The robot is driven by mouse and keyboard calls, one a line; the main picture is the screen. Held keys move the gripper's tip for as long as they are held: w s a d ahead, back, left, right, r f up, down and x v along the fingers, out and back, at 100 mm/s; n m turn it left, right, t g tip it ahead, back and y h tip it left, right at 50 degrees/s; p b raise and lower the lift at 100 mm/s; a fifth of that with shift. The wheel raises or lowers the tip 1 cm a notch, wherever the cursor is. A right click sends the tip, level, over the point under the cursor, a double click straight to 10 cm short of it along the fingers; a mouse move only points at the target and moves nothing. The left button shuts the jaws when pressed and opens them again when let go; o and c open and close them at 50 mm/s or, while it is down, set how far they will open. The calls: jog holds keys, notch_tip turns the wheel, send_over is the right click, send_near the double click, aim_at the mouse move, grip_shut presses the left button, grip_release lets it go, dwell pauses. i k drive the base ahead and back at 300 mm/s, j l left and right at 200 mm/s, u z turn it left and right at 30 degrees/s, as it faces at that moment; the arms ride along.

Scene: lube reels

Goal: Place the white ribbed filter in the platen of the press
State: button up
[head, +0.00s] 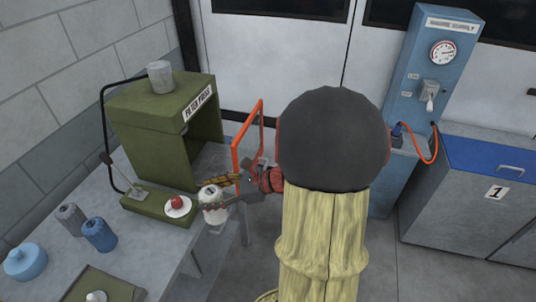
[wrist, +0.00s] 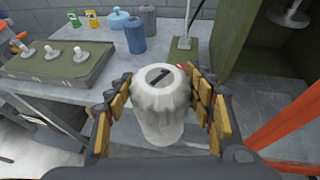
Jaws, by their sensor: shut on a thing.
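The white ribbed filter (head: 212,214), marked with a dark 1 on top, is held upright in my gripper (head: 214,194). In the wrist view, the filter (wrist: 160,110) sits between both yellow-padded fingers of my gripper (wrist: 162,92), which are shut on its sides. The green press (head: 150,115) stands on the table to the left of and behind the filter, with its open bay facing right. In the wrist view, a pale disc-shaped part (wrist: 289,16) shows within the press at upper right. The head view does not clearly show the platen inside the bay.
An orange frame (head: 236,155) stands beside the press opening, close to my gripper. A red knob (head: 178,202) on a white plate sits at the press's front. A grey canister (head: 70,218), a blue canister (head: 100,235) and a light-blue container (head: 25,262) occupy the table's left.

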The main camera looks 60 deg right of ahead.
aim_at(220, 165)
jog(key=l+z, duration=0.1)
jog(key=z, duration=0.9)
jog(key=i+z, duration=0.1)
jog(key=z, duration=0.4)
jog(key=l+z, duration=0.1)
jog(key=z, duration=0.4)
jog(key=i+l+z, duration=0.15)
jog(key=i+z, duration=0.15)
jog(key=z, duration=0.15)
jog(key=i+z, duration=0.4)
jog(key=i+u, duration=0.25)
jog(key=i, duration=0.35)
jog(key=i+l+u, duration=0.25)
jog(key=i, duration=0.35)
jog(key=i+u, duration=0.15)
jog(key=u, duration=0.3)
jog(key=i+u, duration=0.1)
jog(key=u, duration=0.35)
jog(key=i+l+u, duration=0.15)
jog(key=u, duration=0.7)
jog(key=l+u, duration=0.1)
jog(key=u, duration=0.7)
jog(key=l+u, duration=0.15)
jog(key=u, duration=0.65)
jog(key=i+j+u, duration=0.3)
jog(key=j, duration=0.15)
jog(key=i+j+u, duration=0.3)
jog(key=i+j, duration=0.05)
jog(key=i, duration=0.05)
